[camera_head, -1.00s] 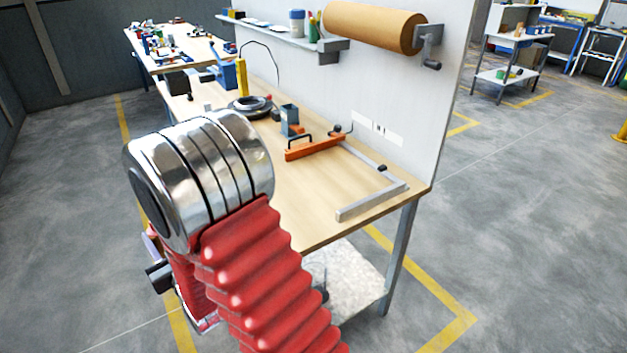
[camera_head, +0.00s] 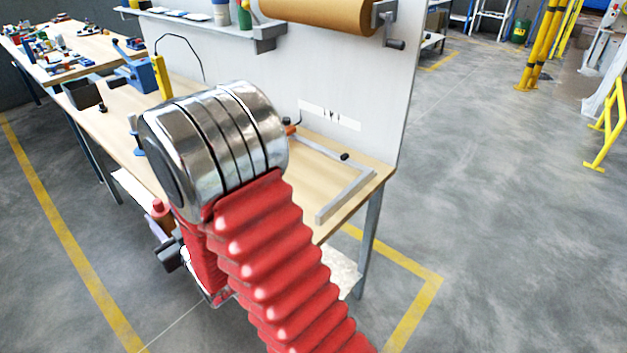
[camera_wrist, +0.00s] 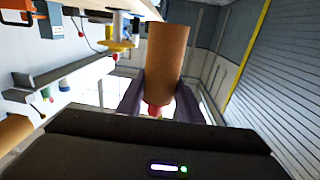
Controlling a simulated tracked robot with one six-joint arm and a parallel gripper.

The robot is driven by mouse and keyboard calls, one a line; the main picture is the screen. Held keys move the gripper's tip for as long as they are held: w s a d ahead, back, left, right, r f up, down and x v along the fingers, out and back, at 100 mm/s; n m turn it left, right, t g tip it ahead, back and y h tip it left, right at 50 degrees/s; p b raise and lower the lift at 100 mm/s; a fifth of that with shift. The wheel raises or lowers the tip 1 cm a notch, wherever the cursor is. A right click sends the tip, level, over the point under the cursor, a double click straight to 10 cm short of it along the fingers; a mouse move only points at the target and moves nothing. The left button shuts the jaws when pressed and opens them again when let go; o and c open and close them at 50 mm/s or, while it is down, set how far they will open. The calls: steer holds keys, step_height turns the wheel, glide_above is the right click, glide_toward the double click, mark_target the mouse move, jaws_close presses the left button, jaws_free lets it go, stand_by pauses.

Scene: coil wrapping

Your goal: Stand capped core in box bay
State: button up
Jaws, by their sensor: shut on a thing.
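The core, a brown cardboard tube (camera_wrist: 168,50), stands out from between the two dark fingers of my gripper (camera_wrist: 160,88) in the wrist view. A red piece (camera_wrist: 155,110), which looks like a cap, shows at its near end between the fingers. My gripper is shut on the core. In the head view my arm hides the core and most of the gripper. I cannot pick out the box with its bay for sure in either view.
The wooden workbench (camera_head: 335,178) lies behind my arm, with a grey L-shaped frame (camera_head: 350,192) near its right corner. A blue vise (camera_head: 138,75) and a dark open tray (camera_head: 83,94) are farther left. A brown paper roll (camera_head: 315,12) hangs above. Floor at right is open.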

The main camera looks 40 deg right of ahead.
steer(key=shift+w+d, duration=0.25)
steer(key=shift+d, duration=0.15)
steer(key=shift+d, duration=0.2)
steer(key=shift+d+r+h, duration=0.1)
steer(key=shift+d+h, duration=0.2)
steer(key=shift+d, duration=0.15)
steer(key=s+d+r+m+h, duration=0.1)
steer(key=s+d+r+h, duration=0.1)
steer(key=d, duration=1.2)
steer(key=s+d+r+m+g+h, duration=0.1)
steer(key=s+d, duration=0.4)
steer(key=d, duration=0.9)
steer(key=s+d+r+m+h, duration=0.3)
steer(key=s+d+h, duration=0.1)
steer(key=d, duration=0.9)
steer(key=shift+d+r+g, duration=0.2)
steer(key=shift+d+g, duration=0.1)
steer(key=shift+d, duration=0.1)
steer(key=shift+f, duration=2.9)
